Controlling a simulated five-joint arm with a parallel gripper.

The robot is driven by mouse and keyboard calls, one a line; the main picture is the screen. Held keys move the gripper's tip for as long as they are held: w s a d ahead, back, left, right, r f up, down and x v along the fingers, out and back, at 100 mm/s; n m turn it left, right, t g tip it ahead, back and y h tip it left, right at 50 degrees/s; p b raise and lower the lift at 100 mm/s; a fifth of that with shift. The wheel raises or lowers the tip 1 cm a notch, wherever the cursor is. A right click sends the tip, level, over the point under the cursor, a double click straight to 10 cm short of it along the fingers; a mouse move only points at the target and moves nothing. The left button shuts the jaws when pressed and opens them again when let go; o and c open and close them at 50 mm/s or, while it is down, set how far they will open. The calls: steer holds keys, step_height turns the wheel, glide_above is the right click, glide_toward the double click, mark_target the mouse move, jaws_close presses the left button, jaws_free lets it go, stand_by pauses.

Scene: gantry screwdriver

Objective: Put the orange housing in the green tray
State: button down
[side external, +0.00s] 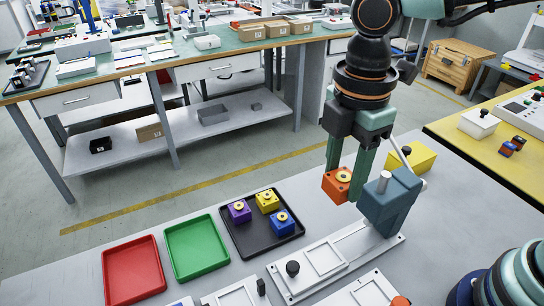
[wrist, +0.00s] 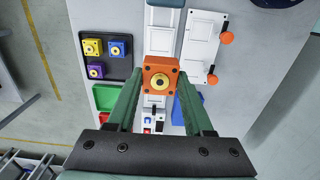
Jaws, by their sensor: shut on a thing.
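The orange housing (side external: 338,184) is a small block with a round brass-coloured centre. My gripper (side external: 345,172) is shut on it and holds it above the work table, left of the blue-grey block of the fixture. In the wrist view the orange housing (wrist: 160,80) sits between the two green fingertips (wrist: 160,92). The green tray (side external: 197,248) lies on the table at the lower left in the side view, and its visible inside is empty. In the wrist view part of the green tray (wrist: 104,97) shows left of my gripper.
The red tray (side external: 133,270) lies left of the green one. A black tray (side external: 238,240) to its right holds purple (side external: 239,211), yellow (side external: 267,201) and blue (side external: 281,223) housings. The fixture rail (side external: 325,261) with a blue-grey block (side external: 390,200) stands close to my gripper.

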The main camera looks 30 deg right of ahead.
steer(key=shift+w+r, duration=0.1)
steer(key=shift+r, duration=0.35)
steer(key=shift+w+a+r, duration=0.2)
steer(key=shift+a+r, duration=0.05)
steer(key=shift+a, duration=0.05)
steer(key=w+a+r+n, duration=0.2)
steer(key=w+a+n, duration=0.55)
steer(key=a, duration=0.25)
steer(key=n, duration=1.1)
glide_above(200, 259)
step_height(200, 259, down, 4)
steer(key=shift+m, duration=0.25)
step_height(200, 259, down, 20)
steer(key=shift+r, duration=0.1)
steer(key=shift+c, duration=1.4)
jaws_free()
steer(key=shift+f, duration=0.2)
steer(key=shift+r, duration=0.1)
